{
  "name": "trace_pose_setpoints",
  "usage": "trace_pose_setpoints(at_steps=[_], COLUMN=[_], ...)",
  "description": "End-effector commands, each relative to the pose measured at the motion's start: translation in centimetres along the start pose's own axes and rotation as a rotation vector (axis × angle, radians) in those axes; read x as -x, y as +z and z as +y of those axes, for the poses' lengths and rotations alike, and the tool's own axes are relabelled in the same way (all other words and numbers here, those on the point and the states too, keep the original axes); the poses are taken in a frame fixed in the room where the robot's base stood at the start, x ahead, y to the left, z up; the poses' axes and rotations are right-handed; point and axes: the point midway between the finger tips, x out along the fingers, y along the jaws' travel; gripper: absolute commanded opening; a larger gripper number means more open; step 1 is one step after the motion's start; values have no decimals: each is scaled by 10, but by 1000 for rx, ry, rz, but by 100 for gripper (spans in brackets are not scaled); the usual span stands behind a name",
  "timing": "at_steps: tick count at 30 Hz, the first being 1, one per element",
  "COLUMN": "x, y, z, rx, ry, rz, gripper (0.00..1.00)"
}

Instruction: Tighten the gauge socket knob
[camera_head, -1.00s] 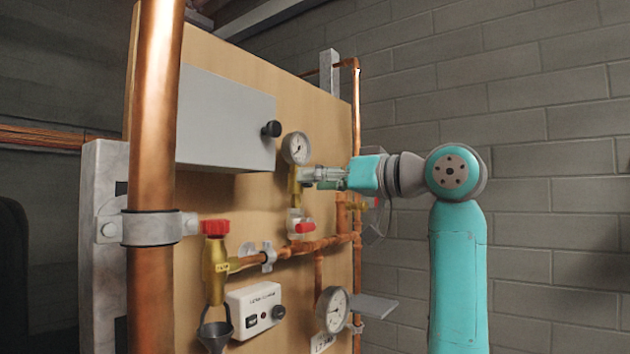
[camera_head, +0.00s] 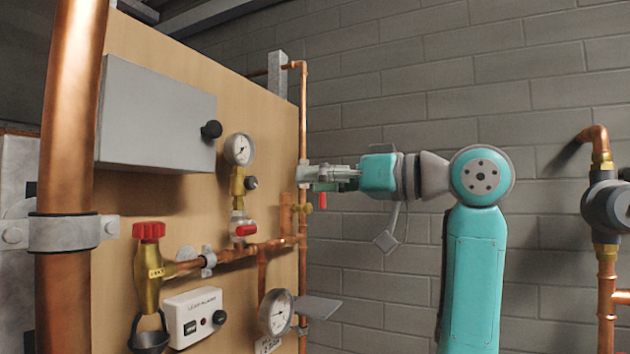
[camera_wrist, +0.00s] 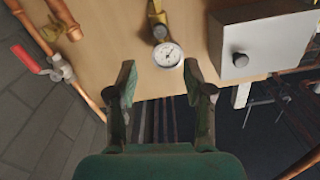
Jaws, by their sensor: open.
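A round white-faced gauge (camera_head: 239,150) sits on a brass socket (camera_head: 238,186) on the wooden panel. A small dark knob (camera_head: 251,183) sticks out from the socket, below the dial. My gripper (camera_head: 304,174) is to the right of the knob, apart from it, with nothing between its fingers. In the wrist view my gripper (camera_wrist: 160,78) is open. The gauge (camera_wrist: 167,55) shows just beyond the gap between the fingertips, with the knob (camera_wrist: 160,31) and brass fitting above it. The knob is small there and partly merges with the fitting.
A grey box (camera_head: 158,118) with a black knob is left of the gauge. A red-handled valve (camera_head: 245,230) is below the socket. A copper pipe (camera_head: 303,110) runs up the panel's right edge. Free space lies between panel and brick wall.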

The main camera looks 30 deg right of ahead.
Motion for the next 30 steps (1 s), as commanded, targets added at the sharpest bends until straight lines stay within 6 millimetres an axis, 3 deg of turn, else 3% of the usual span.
trace_pose_setpoints(at_steps=[5, 12, 17, 23, 30], x=[-2, -8, -14, -40, -82], y=[0, 0, 0, 0, 0], z=[0, -1, -2, -2, -2], rx=[52, 322, 393, 393, 391], ry=[-1, 0, -1, -4, -3], rz=[0, 0, 0, -1, 0], gripper=[51, 51, 51, 51, 51])
